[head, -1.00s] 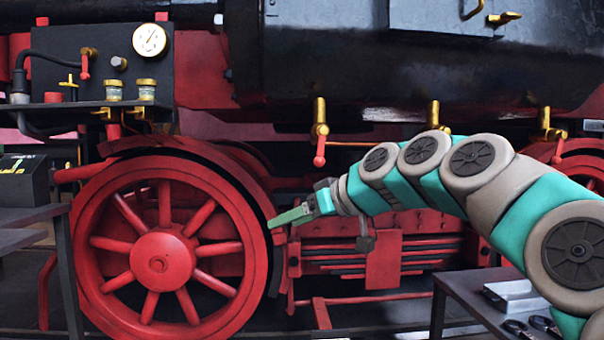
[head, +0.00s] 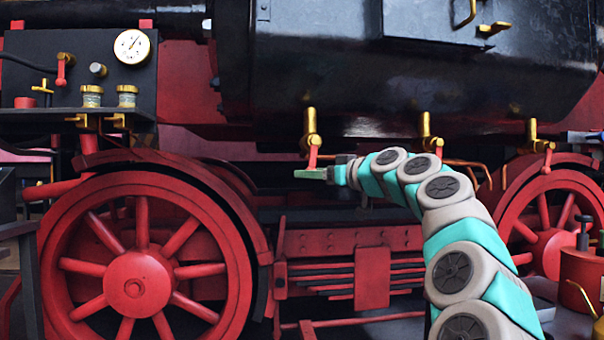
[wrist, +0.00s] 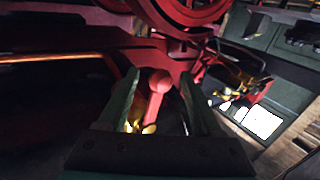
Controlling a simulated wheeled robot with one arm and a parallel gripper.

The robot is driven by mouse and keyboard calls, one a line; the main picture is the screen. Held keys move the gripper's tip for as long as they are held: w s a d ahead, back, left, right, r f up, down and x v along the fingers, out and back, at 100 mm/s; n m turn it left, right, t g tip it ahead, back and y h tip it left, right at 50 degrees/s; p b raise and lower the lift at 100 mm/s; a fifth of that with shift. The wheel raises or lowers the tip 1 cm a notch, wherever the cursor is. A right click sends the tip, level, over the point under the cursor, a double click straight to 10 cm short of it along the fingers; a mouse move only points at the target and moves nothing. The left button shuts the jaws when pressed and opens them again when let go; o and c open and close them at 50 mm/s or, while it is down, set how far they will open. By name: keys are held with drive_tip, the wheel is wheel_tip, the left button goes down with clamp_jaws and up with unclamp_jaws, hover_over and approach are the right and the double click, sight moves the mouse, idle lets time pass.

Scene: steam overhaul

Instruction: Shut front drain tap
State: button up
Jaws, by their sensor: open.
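A brass drain tap (head: 310,125) with a red lever (head: 313,157) hangs under the black boiler, left of two similar taps. Its lever points down. My gripper (head: 310,173) is at the lower end of this lever, reaching in from the right. In the wrist view my open gripper (wrist: 160,78) has a finger on either side of a red round-ended lever (wrist: 157,90). Brass (wrist: 148,128) shows below it. I cannot tell whether a finger touches the lever. The middle tap (head: 425,128) and the right tap (head: 532,135) stand apart from my gripper.
A large red wheel (head: 138,287) stands at the left, another (head: 545,240) at the right. A gauge panel (head: 80,70) with brass fittings is at the upper left. A red can (head: 583,280) stands at the lower right. Red frame bars (head: 325,240) lie below my gripper.

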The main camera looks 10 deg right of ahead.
drive_tip(key=shift+p+x, duration=0.35)
drive_tip(key=shift+x, duration=1.7)
drive_tip(key=shift+c, duration=0.3)
clamp_jaws()
